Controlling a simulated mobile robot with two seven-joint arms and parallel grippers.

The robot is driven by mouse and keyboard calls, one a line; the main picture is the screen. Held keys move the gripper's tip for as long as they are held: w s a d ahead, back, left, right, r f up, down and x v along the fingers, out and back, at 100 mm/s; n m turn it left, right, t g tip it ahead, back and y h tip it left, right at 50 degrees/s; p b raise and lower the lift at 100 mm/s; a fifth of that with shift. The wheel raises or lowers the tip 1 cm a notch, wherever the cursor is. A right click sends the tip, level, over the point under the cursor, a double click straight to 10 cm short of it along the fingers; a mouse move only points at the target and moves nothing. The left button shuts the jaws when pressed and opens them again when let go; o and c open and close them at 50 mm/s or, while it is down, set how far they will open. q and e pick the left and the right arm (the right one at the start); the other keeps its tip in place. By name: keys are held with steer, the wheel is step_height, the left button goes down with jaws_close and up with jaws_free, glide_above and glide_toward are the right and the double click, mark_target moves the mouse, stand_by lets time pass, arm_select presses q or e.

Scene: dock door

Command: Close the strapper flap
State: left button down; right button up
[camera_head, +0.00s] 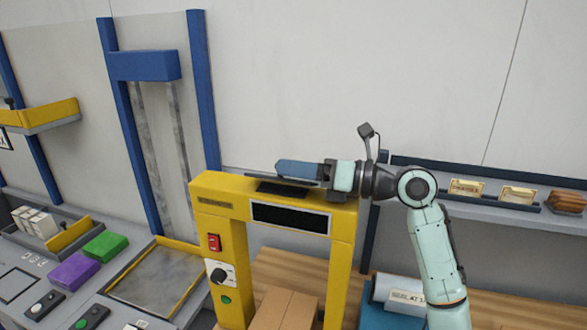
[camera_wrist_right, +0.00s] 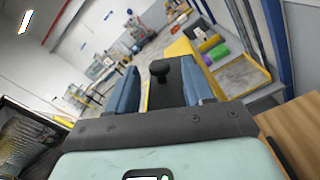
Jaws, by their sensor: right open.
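The strapper is a yellow arch (camera_head: 236,205) with a dark slot panel (camera_head: 290,217) across its front beam. A dark flap (camera_head: 268,188) shows on top of the beam, partly hidden by my gripper; I cannot tell its exact angle. My right gripper (camera_head: 290,170) reaches in from the right, just above the beam top, pointing left. In the right wrist view its two blue fingers (camera_wrist_right: 160,85) stand apart, with a black knob (camera_wrist_right: 160,68) and the dark flap surface (camera_wrist_right: 166,97) showing between them. The fingers do not visibly grip the knob. My left gripper is out of view.
A cardboard box (camera_head: 285,309) sits under the arch on a wooden bench. A red switch (camera_head: 214,242) and black dial (camera_head: 218,276) are on the left post. A shelf (camera_head: 480,200) is behind my right arm. Purple (camera_head: 73,270) and green (camera_head: 105,246) blocks lie left.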

steer(key=v, duration=1.2)
steer(key=shift+s+d, duration=0.2)
steer(key=shift+d, duration=0.15)
steer(key=shift+f, duration=0.1)
